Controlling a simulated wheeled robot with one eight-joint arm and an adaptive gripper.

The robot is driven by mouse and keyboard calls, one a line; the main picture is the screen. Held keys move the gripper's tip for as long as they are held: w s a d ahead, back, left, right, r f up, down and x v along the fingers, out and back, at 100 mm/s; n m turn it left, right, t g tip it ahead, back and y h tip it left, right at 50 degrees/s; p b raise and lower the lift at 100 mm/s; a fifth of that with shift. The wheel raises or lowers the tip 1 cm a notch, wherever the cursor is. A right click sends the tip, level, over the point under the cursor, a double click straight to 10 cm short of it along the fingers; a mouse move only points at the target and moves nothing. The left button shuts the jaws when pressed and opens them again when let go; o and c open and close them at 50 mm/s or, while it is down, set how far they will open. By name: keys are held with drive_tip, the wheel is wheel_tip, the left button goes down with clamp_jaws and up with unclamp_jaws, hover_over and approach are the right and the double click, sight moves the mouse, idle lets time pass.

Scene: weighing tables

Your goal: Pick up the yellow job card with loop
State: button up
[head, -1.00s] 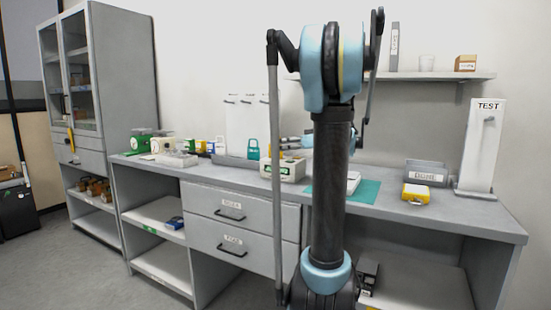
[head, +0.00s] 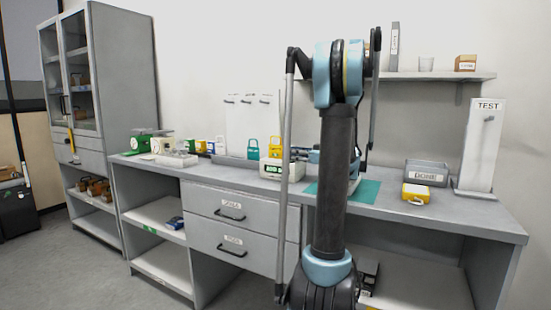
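The yellow job card (head: 275,147), with a loop at its top, is upright in the head view, beside a teal card of like shape (head: 253,149). It shows just above and behind the white scale (head: 280,170); I cannot tell what bears it. My gripper (head: 297,154) is small and partly hidden by my own arm. It is just right of the yellow card, pointing left. I cannot tell whether its fingers touch the card, or whether they are open or shut.
A yellow box-like item (head: 416,194) lies at the right of the bench, before the DONE tray (head: 427,173). The TEST stand (head: 481,148) is at the far right. A green mat (head: 367,191) lies behind my arm. Green scales (head: 141,141) stand at the left.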

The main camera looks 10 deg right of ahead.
sight(278, 151)
drive_tip(key=shift+x, duration=3.55)
drive_tip(key=shift+s+r, duration=0.1)
clamp_jaws()
